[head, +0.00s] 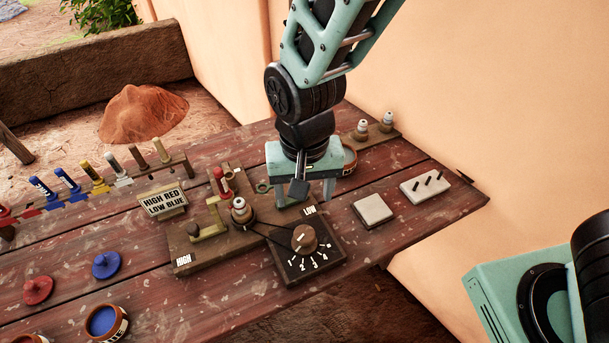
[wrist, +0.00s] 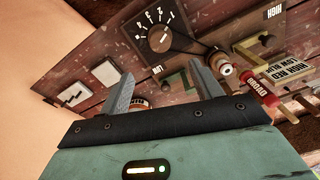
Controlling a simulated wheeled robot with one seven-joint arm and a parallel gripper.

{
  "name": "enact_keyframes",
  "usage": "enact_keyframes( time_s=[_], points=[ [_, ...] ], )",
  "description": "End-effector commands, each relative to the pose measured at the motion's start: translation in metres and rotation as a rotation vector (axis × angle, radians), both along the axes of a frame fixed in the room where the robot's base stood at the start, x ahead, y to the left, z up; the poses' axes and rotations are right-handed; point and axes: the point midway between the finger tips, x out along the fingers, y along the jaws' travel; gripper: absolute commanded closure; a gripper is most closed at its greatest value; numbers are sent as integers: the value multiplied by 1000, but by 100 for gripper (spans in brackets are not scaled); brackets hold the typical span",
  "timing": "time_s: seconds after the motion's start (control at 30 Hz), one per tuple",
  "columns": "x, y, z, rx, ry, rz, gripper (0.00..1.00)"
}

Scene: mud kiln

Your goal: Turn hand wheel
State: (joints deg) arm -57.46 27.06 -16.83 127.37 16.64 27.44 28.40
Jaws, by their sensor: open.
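My gripper (head: 304,200) is open and points down above the back edge of a wooden panel (head: 205,255) on the table. Its two fingers show apart in the wrist view (wrist: 162,76), with nothing gripped. In front of it is a round brown knob (head: 304,238) on a dark dial plate with white numbers; the knob also shows in the wrist view (wrist: 160,39). A green part (wrist: 178,83) lies beyond the fingers, partly hidden. I cannot tell which part is the hand wheel.
A white-topped post (head: 239,210), a red-topped piece (head: 221,181) and a yellowish lever (head: 211,220) stand left of the dial. A HIGH RED LOW BLUE sign (head: 163,201) is farther left.

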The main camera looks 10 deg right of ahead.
Motion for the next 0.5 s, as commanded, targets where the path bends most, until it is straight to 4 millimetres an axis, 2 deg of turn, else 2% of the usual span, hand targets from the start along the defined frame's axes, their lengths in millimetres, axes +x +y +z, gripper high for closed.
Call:
enact_keyframes(
  time_s=[0.03,0.2,0.5],
  points=[
    [0,0,10,3,-3,1,36],
    [0,0,29,1,-1,0,36],
    [0,0,35,-1,0,0,36]
  ],
)
